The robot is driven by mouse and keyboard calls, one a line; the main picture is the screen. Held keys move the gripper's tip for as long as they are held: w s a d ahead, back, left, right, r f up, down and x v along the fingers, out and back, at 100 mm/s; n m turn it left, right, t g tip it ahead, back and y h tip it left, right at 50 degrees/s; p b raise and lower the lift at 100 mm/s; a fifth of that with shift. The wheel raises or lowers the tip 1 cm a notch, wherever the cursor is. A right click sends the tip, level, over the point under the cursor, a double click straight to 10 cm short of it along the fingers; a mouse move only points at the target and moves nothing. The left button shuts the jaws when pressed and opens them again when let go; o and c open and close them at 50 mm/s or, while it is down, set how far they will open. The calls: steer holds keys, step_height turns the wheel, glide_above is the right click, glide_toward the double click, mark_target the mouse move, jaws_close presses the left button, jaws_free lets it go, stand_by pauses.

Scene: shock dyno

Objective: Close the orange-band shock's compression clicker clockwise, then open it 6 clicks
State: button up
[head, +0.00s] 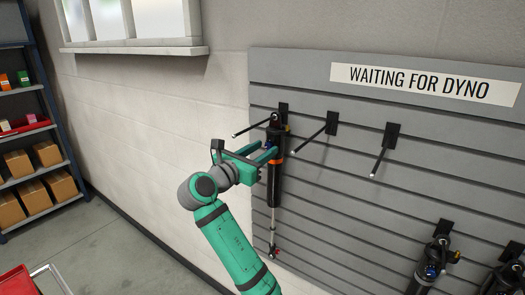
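The orange-band shock (274,190) hangs upright against the slatted wall panel, below the leftmost upper hook. It has a black body, a thin shaft and a small red part at its lower end. Some orange shows near its upper body. My green gripper (270,154) reaches it from the left, with its fingertips at the upper body. The view is too small to tell whether the fingers touch or grip it. The compression clicker cannot be made out clearly.
Two empty hooks (318,131) (383,153) stick out to the right under the "WAITING FOR DYNO" sign (424,84). Two more shocks (428,265) (506,275) hang at lower right. Shelves with boxes (40,154) stand at left, and a red cart (18,284) at lower left.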

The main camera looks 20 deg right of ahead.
jaws_close()
